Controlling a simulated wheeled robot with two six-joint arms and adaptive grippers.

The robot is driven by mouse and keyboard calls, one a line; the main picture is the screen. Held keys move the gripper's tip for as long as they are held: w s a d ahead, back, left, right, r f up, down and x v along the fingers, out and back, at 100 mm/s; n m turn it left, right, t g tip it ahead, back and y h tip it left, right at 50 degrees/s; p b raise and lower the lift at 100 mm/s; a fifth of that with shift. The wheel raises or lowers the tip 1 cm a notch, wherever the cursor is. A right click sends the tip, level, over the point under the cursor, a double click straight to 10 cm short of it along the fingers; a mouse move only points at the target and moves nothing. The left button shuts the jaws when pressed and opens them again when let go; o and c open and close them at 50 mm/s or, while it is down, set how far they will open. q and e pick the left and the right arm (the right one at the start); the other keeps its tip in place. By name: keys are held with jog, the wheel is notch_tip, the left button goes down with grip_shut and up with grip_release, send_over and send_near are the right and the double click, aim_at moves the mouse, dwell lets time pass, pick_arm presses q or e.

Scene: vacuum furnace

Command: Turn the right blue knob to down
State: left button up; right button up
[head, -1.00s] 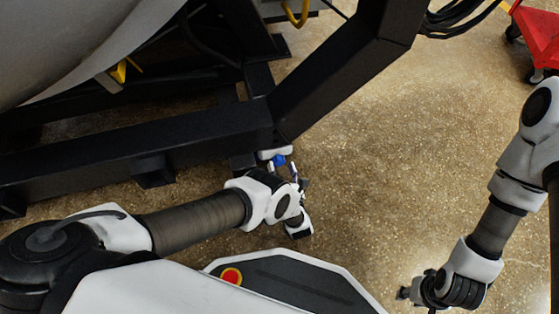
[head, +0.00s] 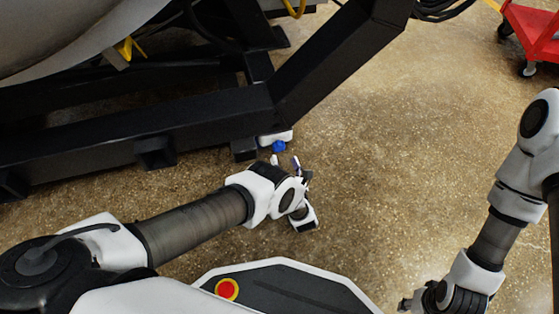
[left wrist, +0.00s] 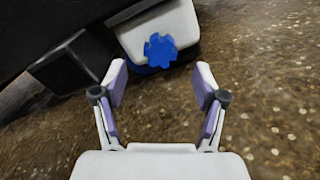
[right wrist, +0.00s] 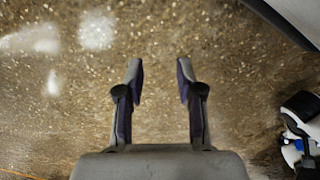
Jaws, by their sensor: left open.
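A blue knob (head: 279,146) with a lobed rim sits on a white block (head: 274,136) low at the corner of the black frame. In the left wrist view the knob (left wrist: 160,51) is on the white block's face (left wrist: 163,28), beyond the fingertips and between their lines. My left gripper (head: 286,161) is open, a short gap in front of the knob and not touching it; its fingers show apart in the left wrist view (left wrist: 161,72). My right gripper (right wrist: 159,66) is open and empty above bare floor. Only this one blue knob shows.
The black steel frame (head: 130,133) and the grey vessel (head: 75,30) fill the upper left. A red cart (head: 535,30) stands at the top right. The speckled floor right of the knob is clear.

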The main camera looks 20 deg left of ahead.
aim_at(280, 148)
pick_arm(q)
jog(key=b+x, duration=0.1)
jog(key=x, duration=0.1)
jog(key=b+x, duration=0.1)
jog(key=x, duration=0.1)
jog(key=b+x, duration=0.1)
jog(key=x, duration=0.1)
jog(key=shift+w+a+f, duration=0.1)
jog(key=shift+a+f, duration=0.05)
jog(key=shift+f, duration=0.1)
jog(key=shift+w+a+r, duration=0.2)
jog(key=shift+w, duration=0.1)
jog(key=c, duration=1.1)
pick_arm(e)
jog(key=f, duration=0.1)
jog(key=w+f, duration=0.1)
jog(key=f, duration=0.2)
jog(key=shift+w, duration=0.25)
